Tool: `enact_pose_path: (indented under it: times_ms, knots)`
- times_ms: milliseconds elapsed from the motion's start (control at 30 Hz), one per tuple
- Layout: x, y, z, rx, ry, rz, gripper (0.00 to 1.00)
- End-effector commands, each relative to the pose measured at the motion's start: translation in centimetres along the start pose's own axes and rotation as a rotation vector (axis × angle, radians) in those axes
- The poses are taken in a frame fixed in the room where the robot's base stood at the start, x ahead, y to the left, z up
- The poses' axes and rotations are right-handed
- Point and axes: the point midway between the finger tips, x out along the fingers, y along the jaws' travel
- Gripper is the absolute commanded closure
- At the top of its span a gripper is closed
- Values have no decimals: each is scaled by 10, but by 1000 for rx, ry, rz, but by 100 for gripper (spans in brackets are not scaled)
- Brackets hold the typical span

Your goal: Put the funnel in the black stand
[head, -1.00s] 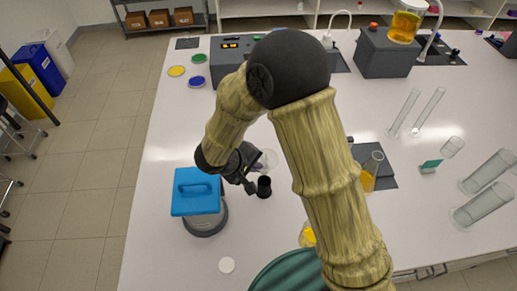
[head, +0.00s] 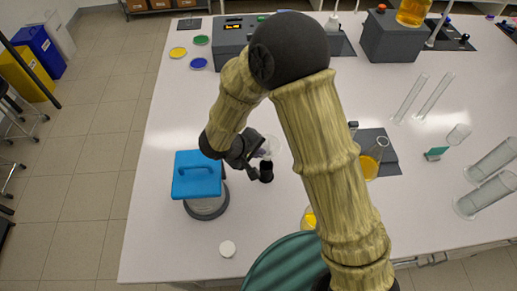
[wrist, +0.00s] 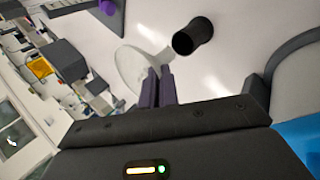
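The clear funnel (head: 272,147) is hard to make out in the head view. In the wrist view its pale, see-through cone (wrist: 133,70) lies at my fingertips, tilted. My gripper (wrist: 160,84) has its two dark fingers close together, shut on the funnel's edge. The black stand (wrist: 193,36) is a small dark cup with an open top, beyond and to the right of the fingertips, apart from them. In the head view the stand (head: 266,171) stands on the white bench just below my gripper (head: 256,163).
A blue-topped device with a grey round base (head: 206,208) stands close left of my gripper. A flask with yellow liquid (head: 371,164) stands on a dark plate to the right. Bench around the stand is clear.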

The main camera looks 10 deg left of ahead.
Motion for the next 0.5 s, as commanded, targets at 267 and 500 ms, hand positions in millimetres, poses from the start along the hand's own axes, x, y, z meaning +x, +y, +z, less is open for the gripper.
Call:
enact_pose_path:
  times_ms: [267,500]
  knots:
    - [19,-14,0,0,-1,0,100]
    - [24,-19,0,1,0,0,100]
